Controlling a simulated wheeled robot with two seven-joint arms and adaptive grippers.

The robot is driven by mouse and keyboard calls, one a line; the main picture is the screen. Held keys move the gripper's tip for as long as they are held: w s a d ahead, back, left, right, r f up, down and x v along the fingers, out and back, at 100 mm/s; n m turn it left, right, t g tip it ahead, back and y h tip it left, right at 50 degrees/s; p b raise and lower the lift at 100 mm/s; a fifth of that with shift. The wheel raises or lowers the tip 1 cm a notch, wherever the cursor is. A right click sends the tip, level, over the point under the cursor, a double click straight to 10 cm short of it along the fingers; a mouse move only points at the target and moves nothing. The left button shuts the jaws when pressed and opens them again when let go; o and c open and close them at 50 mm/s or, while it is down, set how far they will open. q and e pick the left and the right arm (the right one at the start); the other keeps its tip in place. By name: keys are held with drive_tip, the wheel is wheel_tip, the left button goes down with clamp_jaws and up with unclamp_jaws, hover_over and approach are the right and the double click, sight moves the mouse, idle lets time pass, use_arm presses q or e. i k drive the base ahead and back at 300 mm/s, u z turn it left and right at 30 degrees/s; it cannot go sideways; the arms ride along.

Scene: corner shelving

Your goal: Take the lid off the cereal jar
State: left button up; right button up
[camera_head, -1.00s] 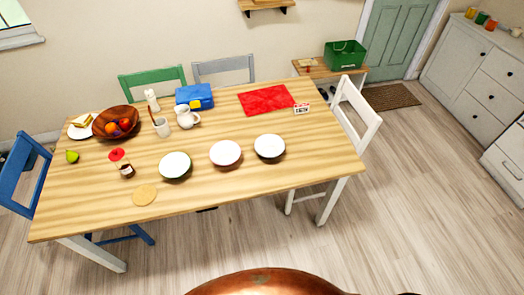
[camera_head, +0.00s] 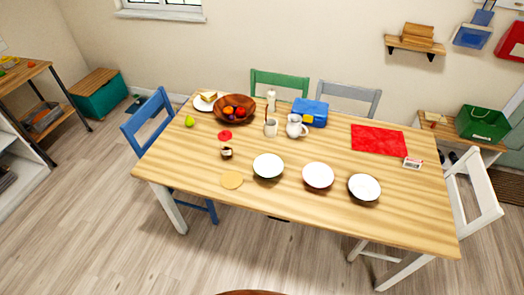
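A small round red lid (camera_head: 225,135) shows on the left half of the wooden table. Just below it in the picture is a small dark brown and white shape (camera_head: 227,153). The two look like the top and contents of one clear cereal jar, but the clear walls are too faint to be sure. I cannot tell whether the lid sits on the jar. Neither of my grippers is in view.
A blue chair (camera_head: 150,120) stands left. Floor in front is clear.

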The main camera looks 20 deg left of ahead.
sight(224, 135)
drive_tip(key=u, duration=0.05)
drive_tip(key=k, duration=0.4)
drive_tip(key=u, duration=1.55)
drive_tip(key=i, duration=0.9)
drive_tip(key=z, duration=0.2)
